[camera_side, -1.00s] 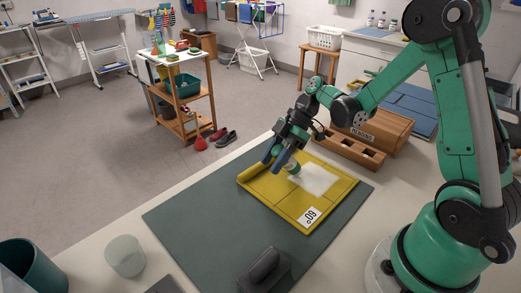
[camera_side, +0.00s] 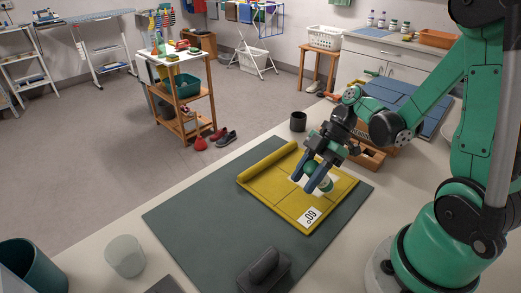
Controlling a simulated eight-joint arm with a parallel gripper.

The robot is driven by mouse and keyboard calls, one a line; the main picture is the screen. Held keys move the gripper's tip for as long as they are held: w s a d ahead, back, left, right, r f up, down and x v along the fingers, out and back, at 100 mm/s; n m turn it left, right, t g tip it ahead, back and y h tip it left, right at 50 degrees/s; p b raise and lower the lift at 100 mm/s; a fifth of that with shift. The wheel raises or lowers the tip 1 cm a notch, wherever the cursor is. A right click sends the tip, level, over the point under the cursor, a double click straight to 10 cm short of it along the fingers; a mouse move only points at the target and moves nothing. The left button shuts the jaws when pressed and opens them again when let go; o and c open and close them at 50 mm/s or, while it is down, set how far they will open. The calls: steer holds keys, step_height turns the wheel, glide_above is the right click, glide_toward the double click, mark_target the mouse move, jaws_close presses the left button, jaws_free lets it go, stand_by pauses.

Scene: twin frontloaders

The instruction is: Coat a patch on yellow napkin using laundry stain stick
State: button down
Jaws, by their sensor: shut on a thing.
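The yellow napkin (camera_side: 268,193) lies on a dark green mat, with a thick, rolled-looking left edge and a white "60°" tag (camera_side: 309,216) at its near right. A whitish patch (camera_side: 296,184) on it is mostly hidden by my gripper. My gripper (camera_side: 313,178) is over the right half of the napkin, tilted down and shut on the laundry stain stick (camera_side: 325,184), a green and white piece between dark blue-grey fingers. The stick's tip is low over the patch; I cannot tell whether it touches.
The green mat (camera_side: 200,222) has free room left of the napkin. A dark block-like object (camera_side: 264,268) stands at its near edge. A pale cup (camera_side: 125,256) and teal bin (camera_side: 30,268) are at the near left. A black cup (camera_side: 298,121) and wooden box (camera_side: 369,158) stand behind.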

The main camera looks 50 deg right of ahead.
steer(key=shift+s+a+r, duration=0.1)
steer(key=shift+r, duration=3.7)
